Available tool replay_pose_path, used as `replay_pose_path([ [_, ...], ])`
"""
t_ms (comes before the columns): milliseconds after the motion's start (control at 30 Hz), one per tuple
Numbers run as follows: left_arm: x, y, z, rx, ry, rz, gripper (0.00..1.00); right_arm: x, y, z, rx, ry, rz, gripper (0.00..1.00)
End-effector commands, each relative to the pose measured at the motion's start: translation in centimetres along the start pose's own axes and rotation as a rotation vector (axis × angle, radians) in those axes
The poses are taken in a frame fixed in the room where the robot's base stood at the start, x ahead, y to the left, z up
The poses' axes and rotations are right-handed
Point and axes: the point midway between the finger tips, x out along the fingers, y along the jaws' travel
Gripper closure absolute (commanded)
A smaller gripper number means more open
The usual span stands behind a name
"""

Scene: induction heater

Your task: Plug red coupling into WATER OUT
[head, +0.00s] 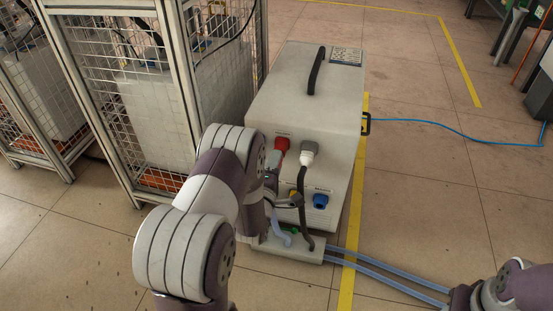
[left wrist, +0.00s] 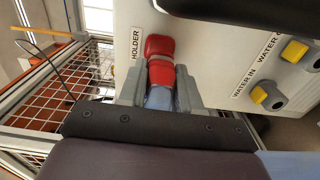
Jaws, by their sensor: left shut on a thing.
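The red coupling (left wrist: 161,74) is between the fingers of my left gripper (left wrist: 159,90) in the left wrist view, with a pale blue hose below it. The gripper is shut on it. Its upper end meets a red holder block (left wrist: 159,45) beside the HOLDER label; I cannot tell whether it is still seated there. In the head view my left gripper (head: 272,172) is at the machine's front, and my forearm hides part of it. The WATER OUT port (left wrist: 294,51) and WATER IN port (left wrist: 259,94) have yellow fronts and lie to the right. My right gripper is out of view.
Pale blue hoses (head: 385,277) run right over the floor. A wire-mesh cage (head: 140,90) stands close on the left.

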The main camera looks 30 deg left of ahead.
Motion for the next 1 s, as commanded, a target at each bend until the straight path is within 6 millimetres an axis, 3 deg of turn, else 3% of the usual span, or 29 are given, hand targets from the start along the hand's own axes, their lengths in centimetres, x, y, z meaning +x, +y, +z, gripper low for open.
replay_pose_path([
  [1000, -4.1, 0.1, 0.0, 0.000, 0.000, 0.001, 1.00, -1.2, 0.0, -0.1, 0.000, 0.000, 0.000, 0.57],
])
